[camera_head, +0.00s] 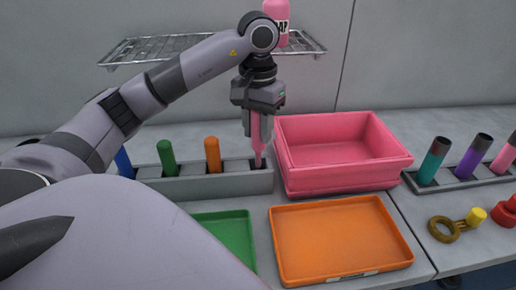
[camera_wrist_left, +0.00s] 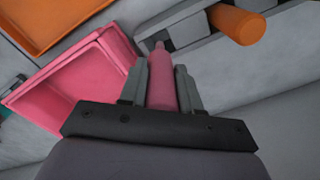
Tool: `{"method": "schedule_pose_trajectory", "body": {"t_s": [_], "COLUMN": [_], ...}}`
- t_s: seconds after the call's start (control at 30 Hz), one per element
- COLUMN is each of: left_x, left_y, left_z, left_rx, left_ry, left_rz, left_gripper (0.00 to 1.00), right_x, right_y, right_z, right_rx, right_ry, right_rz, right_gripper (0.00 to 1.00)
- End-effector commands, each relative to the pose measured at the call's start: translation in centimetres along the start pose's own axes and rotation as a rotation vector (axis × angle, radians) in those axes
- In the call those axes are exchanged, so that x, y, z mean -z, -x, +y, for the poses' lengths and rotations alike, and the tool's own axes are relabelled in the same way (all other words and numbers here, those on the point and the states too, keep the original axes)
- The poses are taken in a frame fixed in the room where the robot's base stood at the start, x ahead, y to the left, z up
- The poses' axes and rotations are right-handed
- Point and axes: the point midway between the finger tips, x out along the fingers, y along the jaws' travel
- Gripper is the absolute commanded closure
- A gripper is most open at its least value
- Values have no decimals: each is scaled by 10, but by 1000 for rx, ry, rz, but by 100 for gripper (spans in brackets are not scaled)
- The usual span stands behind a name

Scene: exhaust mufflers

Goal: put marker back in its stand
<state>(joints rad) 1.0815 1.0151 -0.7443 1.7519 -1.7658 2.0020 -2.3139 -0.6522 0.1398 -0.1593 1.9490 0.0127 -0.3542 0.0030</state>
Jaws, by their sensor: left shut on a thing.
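My left gripper (camera_head: 259,128) points down over the right end of a grey marker stand (camera_head: 215,187). It is shut on a pink marker (camera_head: 258,150), which is upright with its lower end at the stand's rightmost slot. In the left wrist view the pink marker (camera_wrist_left: 161,80) lies between the two fingers, its tip beside the stand (camera_wrist_left: 190,45). I cannot tell how deep the tip is in the slot. A blue, a green (camera_head: 167,158) and an orange marker (camera_head: 213,155) stand in the other slots. My right gripper is not in view.
A pink bin (camera_head: 345,180) stands just right of the marker stand. An orange tray (camera_head: 338,238) and a green tray (camera_head: 226,232) lie in front. A second stand (camera_head: 462,183) with several markers is at the right. A wire shelf (camera_head: 165,47) with a pink soap bottle (camera_head: 278,20) is behind.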

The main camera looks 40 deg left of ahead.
Motion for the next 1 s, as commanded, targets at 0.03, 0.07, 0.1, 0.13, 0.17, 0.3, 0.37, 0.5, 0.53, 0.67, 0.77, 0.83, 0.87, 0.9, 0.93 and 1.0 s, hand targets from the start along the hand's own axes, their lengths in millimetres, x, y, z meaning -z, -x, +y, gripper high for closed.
{"method": "schedule_pose_trajectory", "body": {"t_s": [0.03,0.07,0.1,0.13,0.17,0.3,0.37,0.5,0.53,0.67,0.77,0.83,0.87,0.9,0.93,1.0], "left_x": [-1,-1,0,0,0,0,0,-1,0,0,0,0,0,0,0,0], "left_y": [-10,-13,-17,-20,-22,-30,-35,-55,-59,-66,-65,-65,-66,-68,-69,-68], "left_z": [0,0,0,0,0,0,0,0,0,0,0,0,0,0,0,0], "left_rx": [-1,0,1,0,0,0,0,1,1,0,0,0,0,0,0,0], "left_ry": [-1,0,1,0,0,0,0,0,0,0,0,0,0,0,0,0], "left_rz": [-3,-2,-2,-2,-1,0,-1,-4,-3,0,1,1,1,1,1,1], "left_gripper": [94,94,94,94,94,94,94,94,94,94,94,94,94,94,94,55], "right_x": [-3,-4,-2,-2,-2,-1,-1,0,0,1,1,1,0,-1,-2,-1], "right_y": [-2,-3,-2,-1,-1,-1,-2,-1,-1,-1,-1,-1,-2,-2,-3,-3], "right_z": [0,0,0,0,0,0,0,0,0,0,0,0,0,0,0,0], "right_rx": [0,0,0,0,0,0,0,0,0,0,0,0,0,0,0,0], "right_ry": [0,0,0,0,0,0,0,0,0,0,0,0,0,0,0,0], "right_rz": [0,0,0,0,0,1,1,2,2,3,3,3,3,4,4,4], "right_gripper": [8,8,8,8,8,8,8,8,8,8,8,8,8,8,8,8]}}
